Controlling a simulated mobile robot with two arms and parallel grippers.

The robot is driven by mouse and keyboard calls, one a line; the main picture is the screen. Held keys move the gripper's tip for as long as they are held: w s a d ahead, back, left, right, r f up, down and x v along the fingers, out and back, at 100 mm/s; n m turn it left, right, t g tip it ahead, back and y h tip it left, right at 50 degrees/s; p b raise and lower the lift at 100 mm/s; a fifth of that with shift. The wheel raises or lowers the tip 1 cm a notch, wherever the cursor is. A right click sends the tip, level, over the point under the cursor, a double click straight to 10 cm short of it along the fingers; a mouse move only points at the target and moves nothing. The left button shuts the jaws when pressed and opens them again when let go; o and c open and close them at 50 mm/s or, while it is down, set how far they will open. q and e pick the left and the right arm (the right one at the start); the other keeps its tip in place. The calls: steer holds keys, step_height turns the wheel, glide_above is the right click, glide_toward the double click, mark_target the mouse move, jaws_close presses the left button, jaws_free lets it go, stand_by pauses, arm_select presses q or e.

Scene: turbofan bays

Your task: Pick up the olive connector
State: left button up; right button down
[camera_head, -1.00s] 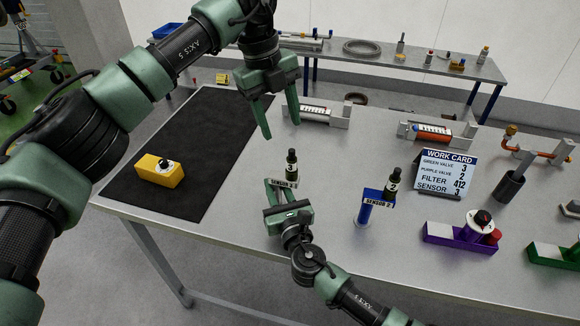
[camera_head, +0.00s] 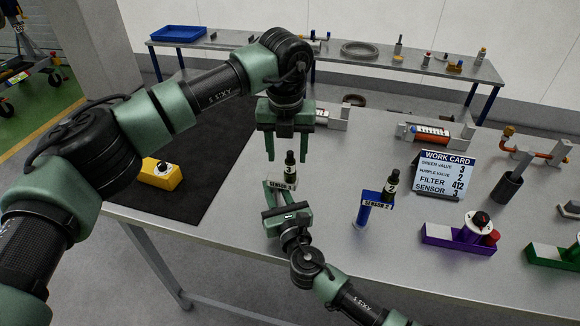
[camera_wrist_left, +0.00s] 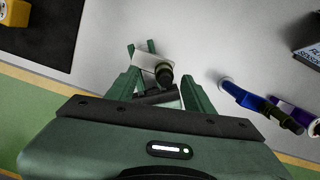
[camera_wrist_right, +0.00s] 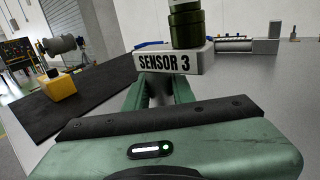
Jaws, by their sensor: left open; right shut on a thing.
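The olive connector (camera_head: 290,170) is a small dark cylinder standing upright on the white block labelled SENSOR 3 (camera_head: 279,185). In the right wrist view the connector (camera_wrist_right: 187,28) shows olive green on the label block (camera_wrist_right: 174,64); its top is cut off. My left gripper (camera_head: 287,157) is open, pointing down, with its fingertips to either side of the connector's upper part in the head view. The left wrist view shows the connector (camera_wrist_left: 164,74) from above, near the open fingers. My right gripper (camera_head: 283,201) is shut on the SENSOR 3 holder from the near side.
A blue SENSOR 2 stand (camera_head: 364,212) with a dark connector (camera_head: 391,184) stands to the right. A yellow block (camera_head: 160,178) sits on the black mat (camera_head: 200,190).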

mark_target(290, 164)
arm_select(q)
steer(key=f, duration=0.4)
steer(key=shift+w+d+f, duration=0.35)
steer(key=shift+w, duration=0.05)
jaws_close()
steer(key=shift+r, duration=0.1)
step_height(290, 164, up, 10)
arm_select(e)
steer(key=c, duration=1.1)
jaws_free()
